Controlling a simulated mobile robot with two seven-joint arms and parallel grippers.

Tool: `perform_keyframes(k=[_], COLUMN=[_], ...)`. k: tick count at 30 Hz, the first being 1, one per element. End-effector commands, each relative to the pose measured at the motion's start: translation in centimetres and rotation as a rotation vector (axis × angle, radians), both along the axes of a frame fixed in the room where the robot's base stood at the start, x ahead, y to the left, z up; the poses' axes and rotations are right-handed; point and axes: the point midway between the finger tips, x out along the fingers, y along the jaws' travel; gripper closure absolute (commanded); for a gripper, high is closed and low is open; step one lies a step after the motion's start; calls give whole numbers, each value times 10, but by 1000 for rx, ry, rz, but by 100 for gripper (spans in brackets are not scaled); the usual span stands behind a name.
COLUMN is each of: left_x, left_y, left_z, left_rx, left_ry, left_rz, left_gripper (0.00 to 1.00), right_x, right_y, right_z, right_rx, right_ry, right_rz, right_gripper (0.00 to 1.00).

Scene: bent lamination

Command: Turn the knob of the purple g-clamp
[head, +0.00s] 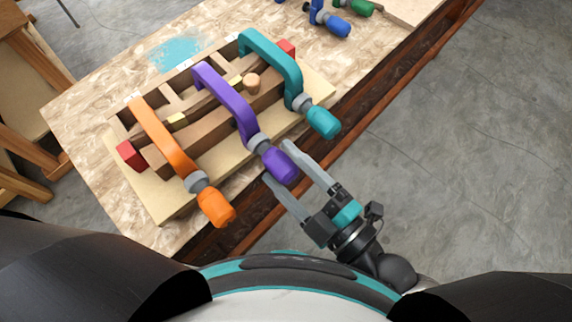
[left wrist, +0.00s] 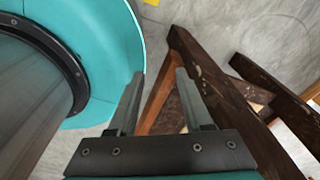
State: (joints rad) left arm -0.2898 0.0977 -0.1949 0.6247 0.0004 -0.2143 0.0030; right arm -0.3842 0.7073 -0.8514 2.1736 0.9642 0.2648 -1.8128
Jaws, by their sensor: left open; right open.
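The purple g-clamp (head: 229,97) spans the wooden form on the workbench in the head view, between an orange clamp and a teal clamp. Its purple knob (head: 281,168) points toward me over the bench's front edge. My right gripper (head: 279,163) is open, with one finger on each side of the purple knob's end; whether the fingers touch it I cannot tell. My left gripper (left wrist: 156,98) is open and empty in the left wrist view, over the floor near dark wooden beams. It does not show in the head view.
The orange clamp (head: 165,140) and its knob (head: 215,207) lie left; the teal clamp (head: 272,58) and its knob (head: 323,122) lie right. More clamps, one blue (head: 328,20), lie at the bench's far end. A wooden stool or frame (head: 20,140) stands left. Floor is free at right.

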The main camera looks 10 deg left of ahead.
Motion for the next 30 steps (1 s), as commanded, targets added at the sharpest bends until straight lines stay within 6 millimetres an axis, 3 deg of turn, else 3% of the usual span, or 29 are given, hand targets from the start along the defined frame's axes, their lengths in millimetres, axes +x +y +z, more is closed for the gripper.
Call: perform_keyframes(k=[7, 27, 30], left_x=[0, -1, -1], left_y=[-1, -10, -10], left_z=[0, 0, 0], left_rx=[-2, -13, -13], left_ry=[0, 4, 4], left_rz=[0, 1, 1], left_gripper=[50, 50, 50], right_x=[0, 0, 0], right_y=[0, 0, 0], right_z=[0, 0, 0], right_rx=[-1, -1, -1], right_ry=[-1, -1, -1], right_rz=[0, 0, 0], right_gripper=[24, 99, 100])
